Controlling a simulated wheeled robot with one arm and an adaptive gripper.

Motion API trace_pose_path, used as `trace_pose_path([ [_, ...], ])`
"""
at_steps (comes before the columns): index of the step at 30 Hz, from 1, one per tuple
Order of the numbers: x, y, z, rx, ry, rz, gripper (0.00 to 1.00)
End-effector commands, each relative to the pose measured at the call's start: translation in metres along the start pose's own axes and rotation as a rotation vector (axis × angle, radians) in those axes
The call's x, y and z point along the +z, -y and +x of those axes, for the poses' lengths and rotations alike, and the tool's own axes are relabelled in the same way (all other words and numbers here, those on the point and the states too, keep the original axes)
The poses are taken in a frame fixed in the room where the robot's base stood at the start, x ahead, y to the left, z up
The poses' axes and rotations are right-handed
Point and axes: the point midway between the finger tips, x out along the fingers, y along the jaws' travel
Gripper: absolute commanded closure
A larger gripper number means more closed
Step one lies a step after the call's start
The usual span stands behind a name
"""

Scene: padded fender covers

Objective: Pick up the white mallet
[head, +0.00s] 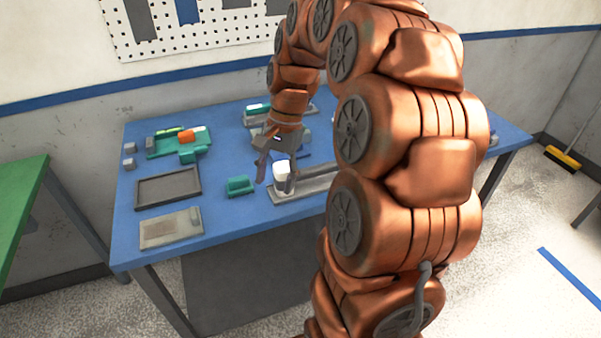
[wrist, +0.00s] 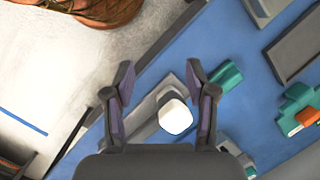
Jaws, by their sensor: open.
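The white mallet shows in the head view as a white block (head: 281,171) at the left end of a long grey tray (head: 305,190) on the blue table. In the wrist view its white face (wrist: 175,116) has a grey part behind it; I cannot make out a handle. My gripper (head: 276,182) is at the mallet, with one finger on its left and the other at its right in the head view. In the wrist view my gripper (wrist: 158,70) is open, and the white face lies between the spread fingers, nearer the right one. I cannot tell whether either finger touches it.
A teal block (head: 240,185) stands just left of the grey tray. A dark empty tray (head: 168,187), a flat grey-beige plate (head: 171,228) and a teal fixture with an orange piece (head: 185,136) are farther left. My arm hides the table's right part.

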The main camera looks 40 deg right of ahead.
Motion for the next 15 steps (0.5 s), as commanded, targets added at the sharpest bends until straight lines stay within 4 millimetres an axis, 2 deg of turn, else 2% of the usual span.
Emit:
trace_pose_path([
  [1,-0.021,-0.002,-0.005,-0.020,0.010,0.077,0.44],
  [5,-0.071,-0.012,-0.016,-0.067,0.027,0.271,0.44],
  [9,-0.123,-0.033,-0.025,-0.118,0.044,0.478,0.44],
  [12,-0.154,-0.050,-0.029,-0.146,0.053,0.603,0.44],
  [15,-0.176,-0.066,-0.032,-0.166,0.063,0.698,0.44],
])
